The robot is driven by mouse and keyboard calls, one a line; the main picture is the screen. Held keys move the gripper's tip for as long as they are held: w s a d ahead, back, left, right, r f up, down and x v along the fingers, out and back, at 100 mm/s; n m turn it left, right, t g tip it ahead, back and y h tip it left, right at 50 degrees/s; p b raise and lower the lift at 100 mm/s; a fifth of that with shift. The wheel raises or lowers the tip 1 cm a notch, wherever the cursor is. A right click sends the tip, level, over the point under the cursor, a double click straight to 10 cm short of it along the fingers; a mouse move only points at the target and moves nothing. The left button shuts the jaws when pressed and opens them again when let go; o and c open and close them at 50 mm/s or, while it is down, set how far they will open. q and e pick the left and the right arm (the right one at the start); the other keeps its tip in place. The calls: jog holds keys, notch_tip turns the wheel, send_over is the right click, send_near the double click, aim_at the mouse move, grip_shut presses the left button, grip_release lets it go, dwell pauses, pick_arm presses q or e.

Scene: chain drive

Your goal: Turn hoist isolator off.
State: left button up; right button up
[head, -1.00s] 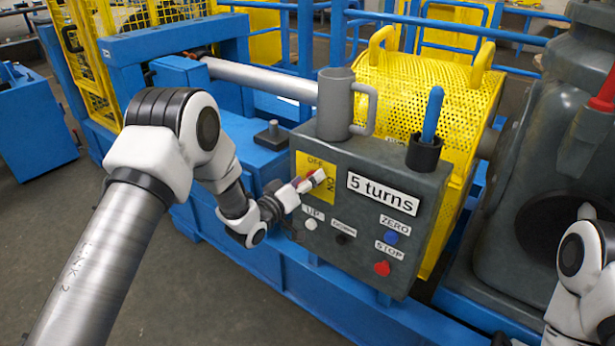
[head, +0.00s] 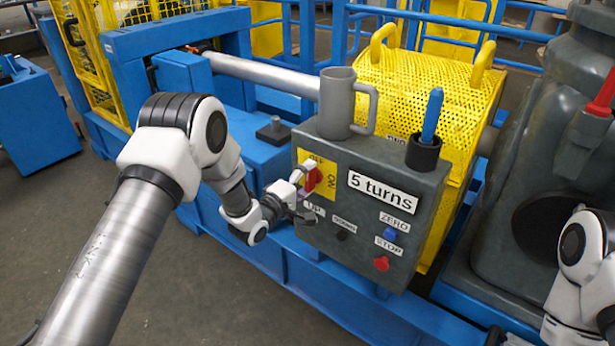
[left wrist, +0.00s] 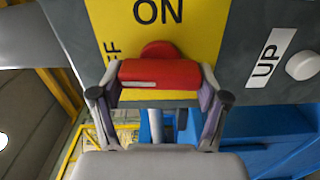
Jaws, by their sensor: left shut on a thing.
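The hoist isolator is a red handle (head: 313,180) on a yellow plate (head: 326,163) marked OFF at the top and ON at the right, on the grey control box. My left gripper (head: 304,184) is at the plate, shut on the handle. In the left wrist view the red handle (left wrist: 158,73) lies level between the two fingers (left wrist: 158,92). Its length runs toward the OFF side at the left, and ON stands above it. A pale stripe marks the handle's left half.
The box also carries a white UP button (head: 310,219), a black button (head: 342,235), blue ZERO (head: 390,233) and red STOP (head: 381,264) buttons. A grey mug (head: 338,103) and a holder with a blue-handled tool (head: 431,116) stand on top. Blue frame surrounds it.

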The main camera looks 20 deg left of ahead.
pick_arm(q)
jog(key=shift+n, duration=0.5)
jog(key=o, duration=1.2)
jog(key=shift+c, duration=0.2)
jog(key=v, duration=1.2)
